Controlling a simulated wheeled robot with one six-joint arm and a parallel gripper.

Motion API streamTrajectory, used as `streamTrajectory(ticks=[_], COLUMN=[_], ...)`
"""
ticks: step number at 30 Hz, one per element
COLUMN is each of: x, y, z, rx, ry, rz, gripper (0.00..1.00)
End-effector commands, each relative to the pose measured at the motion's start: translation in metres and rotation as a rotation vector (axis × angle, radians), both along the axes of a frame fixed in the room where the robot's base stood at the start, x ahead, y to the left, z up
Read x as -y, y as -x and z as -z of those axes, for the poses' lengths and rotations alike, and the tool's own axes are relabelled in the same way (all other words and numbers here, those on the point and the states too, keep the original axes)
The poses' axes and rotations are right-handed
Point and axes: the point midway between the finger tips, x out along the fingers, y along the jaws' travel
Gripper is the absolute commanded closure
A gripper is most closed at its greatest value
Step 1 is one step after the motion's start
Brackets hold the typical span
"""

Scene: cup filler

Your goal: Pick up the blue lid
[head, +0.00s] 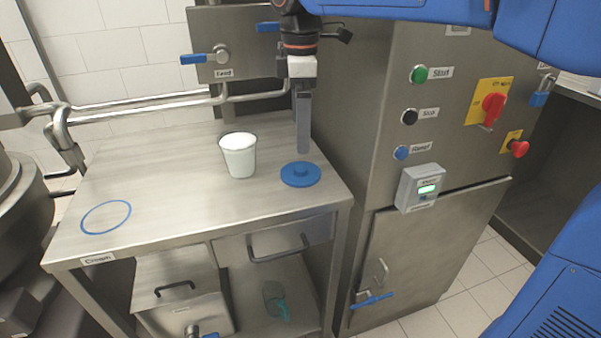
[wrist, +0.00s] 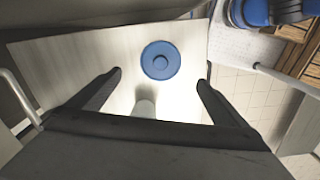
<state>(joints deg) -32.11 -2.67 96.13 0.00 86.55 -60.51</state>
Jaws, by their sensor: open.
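The blue lid (head: 301,175) is a flat disc with a small raised knob, lying on the steel table top near its right edge. It also shows in the wrist view (wrist: 160,61), ahead of and between the two fingers. My gripper (head: 303,150) points down just above and behind the lid in the head view, apart from it. In the wrist view my gripper (wrist: 160,78) has its fingers wide apart with nothing between them. A white cup (head: 239,158) stands upright to the left of the lid, and its top looks filled with white.
The steel table (head: 165,190) has clear room left of the cup, with a blue ring mark (head: 106,217) there. A control cabinet (head: 385,130) with buttons stands close on the right. Bent pipes (head: 150,103) run behind the table. A drawer (head: 278,240) is below.

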Motion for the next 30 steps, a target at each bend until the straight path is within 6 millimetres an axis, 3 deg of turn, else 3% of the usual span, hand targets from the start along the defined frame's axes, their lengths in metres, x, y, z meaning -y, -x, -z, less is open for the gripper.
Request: streamTrajectory(ticks=[6, 16, 24, 30], x=[0.0, 0.002, 0.006, 0.005], y=[0.0, 0.0, 0.001, 0.001], z=[0.036, 0.058, 0.093, 0.102], rx=[-0.001, -0.001, -0.001, 0.0], ry=[0.001, 0.001, 0.001, 0.0], rz=[0.0, 0.001, 0.0, 0.0], gripper=[0.02, 0.02, 0.02, 0.02])
